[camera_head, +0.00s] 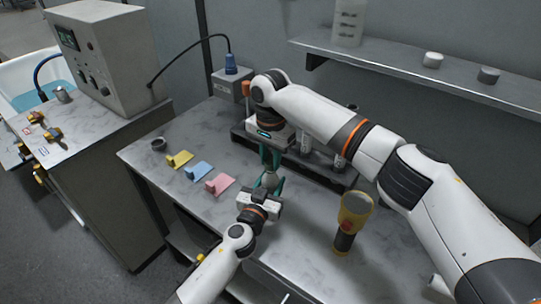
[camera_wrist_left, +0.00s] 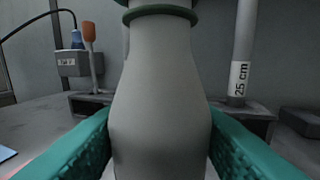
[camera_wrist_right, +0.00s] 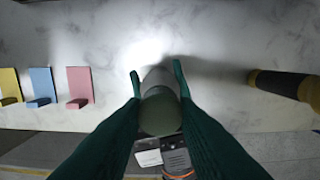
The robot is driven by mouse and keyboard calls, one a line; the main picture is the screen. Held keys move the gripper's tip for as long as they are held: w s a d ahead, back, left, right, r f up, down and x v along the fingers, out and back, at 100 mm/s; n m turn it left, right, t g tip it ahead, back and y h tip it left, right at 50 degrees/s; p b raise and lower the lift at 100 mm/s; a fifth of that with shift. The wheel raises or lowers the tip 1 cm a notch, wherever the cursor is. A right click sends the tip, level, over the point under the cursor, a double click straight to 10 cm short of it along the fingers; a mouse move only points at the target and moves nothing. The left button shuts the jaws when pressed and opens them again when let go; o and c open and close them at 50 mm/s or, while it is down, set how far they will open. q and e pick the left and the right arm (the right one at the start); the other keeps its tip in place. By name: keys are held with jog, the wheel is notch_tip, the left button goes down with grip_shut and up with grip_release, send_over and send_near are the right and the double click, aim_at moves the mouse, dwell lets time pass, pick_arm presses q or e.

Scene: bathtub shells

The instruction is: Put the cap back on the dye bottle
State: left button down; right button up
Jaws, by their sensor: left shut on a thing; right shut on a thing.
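The dye bottle (camera_wrist_left: 160,105) is a grey bottle with a narrowing neck and a dark green ring near the top of the left wrist view. My left gripper (camera_head: 268,184) is shut around its body, with a teal finger on each side. My right gripper (camera_head: 270,158) is right above, pointing down and shut on the cap (camera_wrist_right: 160,116), a dull green round piece between its dark green fingers. The grey bottle shows just beyond the cap in the right wrist view. The contact between cap and bottle mouth is hidden, so I cannot tell whether they touch.
A yellow-and-black torch-like object (camera_head: 355,212) stands at right. A dark rack (camera_head: 335,178) is behind the grippers. A shelf (camera_head: 420,70) runs along the wall.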

jog(key=m, duration=0.5)
jog(key=shift+a, duration=0.1)
jog(key=m, duration=0.4)
jog(key=shift+m, duration=0.4)
jog(key=m, duration=0.4)
jog(key=shift+f+m, duration=0.1)
jog(key=shift+m, duration=0.2)
jog(key=m, duration=0.5)
jog(key=o, duration=0.9)
jog(key=shift+o, duration=0.2)
